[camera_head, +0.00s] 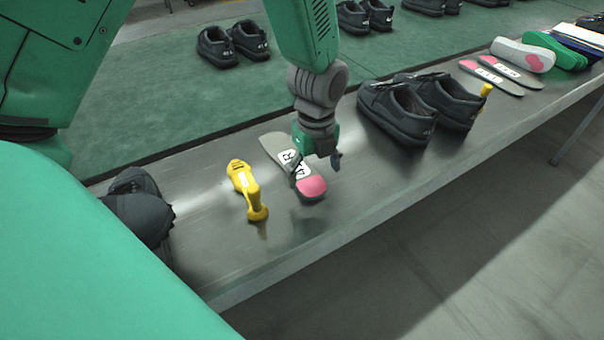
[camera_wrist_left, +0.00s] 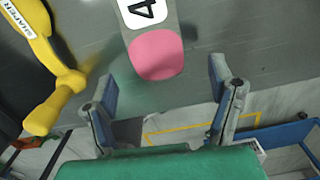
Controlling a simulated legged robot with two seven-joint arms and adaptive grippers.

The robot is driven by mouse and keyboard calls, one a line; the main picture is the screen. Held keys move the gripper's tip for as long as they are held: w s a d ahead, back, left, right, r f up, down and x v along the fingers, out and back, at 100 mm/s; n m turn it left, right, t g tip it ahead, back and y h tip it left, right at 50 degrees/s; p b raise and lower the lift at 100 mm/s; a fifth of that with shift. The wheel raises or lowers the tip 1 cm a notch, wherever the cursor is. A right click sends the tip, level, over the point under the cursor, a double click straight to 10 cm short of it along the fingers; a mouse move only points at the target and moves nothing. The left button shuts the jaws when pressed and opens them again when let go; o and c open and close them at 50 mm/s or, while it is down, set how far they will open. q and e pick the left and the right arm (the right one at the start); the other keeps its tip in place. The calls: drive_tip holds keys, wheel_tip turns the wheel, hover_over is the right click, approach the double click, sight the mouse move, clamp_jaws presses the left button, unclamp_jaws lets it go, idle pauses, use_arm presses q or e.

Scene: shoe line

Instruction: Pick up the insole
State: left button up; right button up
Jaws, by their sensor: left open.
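A grey insole (camera_head: 274,147) with a pink end and white labels lies flat on the metal bench, below my left gripper. In the left wrist view, its pink end (camera_wrist_left: 156,55) and a label with a "4" show at the top centre. My left gripper (camera_head: 316,163) is over the insole in the head view and hides part of it. In the left wrist view the two fingers (camera_wrist_left: 164,88) are wide apart with nothing between them. The insole's pink end lies ahead of the fingertips, and I see no contact. My right gripper is not in view.
A yellow shaper tool (camera_head: 247,188) lies left of the insole and also shows in the left wrist view (camera_wrist_left: 42,60). A dark shoe-like object (camera_head: 140,208) is further left. Black shoes (camera_head: 395,110) stand to the right, with more insoles (camera_head: 492,76) beyond. The bench edge is near.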

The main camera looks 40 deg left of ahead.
sight(313, 185)
use_arm(q)
wheel_tip(313, 185, down, 4)
drive_tip(key=shift+a+r+b, duration=0.1)
drive_tip(key=shift+a+b, duration=0.05)
drive_tip(key=shift+b, duration=0.25)
drive_tip(key=shift+a+f, duration=0.2)
drive_tip(key=shift+a, duration=0.35)
drive_tip(key=shift+d, duration=0.25)
drive_tip(key=c, duration=1.1)
drive_tip(key=shift+d+r, duration=0.25)
drive_tip(key=shift+d, duration=0.2)
drive_tip(key=shift+c, duration=0.2)
